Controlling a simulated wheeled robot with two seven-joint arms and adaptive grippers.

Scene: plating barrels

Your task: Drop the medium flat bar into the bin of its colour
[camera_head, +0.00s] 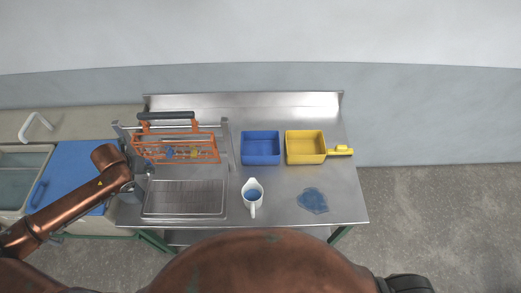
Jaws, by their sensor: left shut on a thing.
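An orange wire basket (150,151) with a black handle (165,116) stands at the back left of the steel table. A small blue piece (170,152) and a small yellow piece (195,153) show in it; their sizes and shapes are too small to tell. A blue bin (261,159) and a yellow bin (306,159) stand side by side to its right. My left gripper (146,172) is at the basket's left end, low beside the grey stand. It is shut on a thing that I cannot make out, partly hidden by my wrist. My right gripper is not in view.
A metal drain tray (185,213) lies before the basket. A white jug (253,186) and a blue flat patch (312,200) are at the front of the steel table (345,205). A yellow tool (341,150) lies by the yellow bin. A blue board (70,175) and basin are left.

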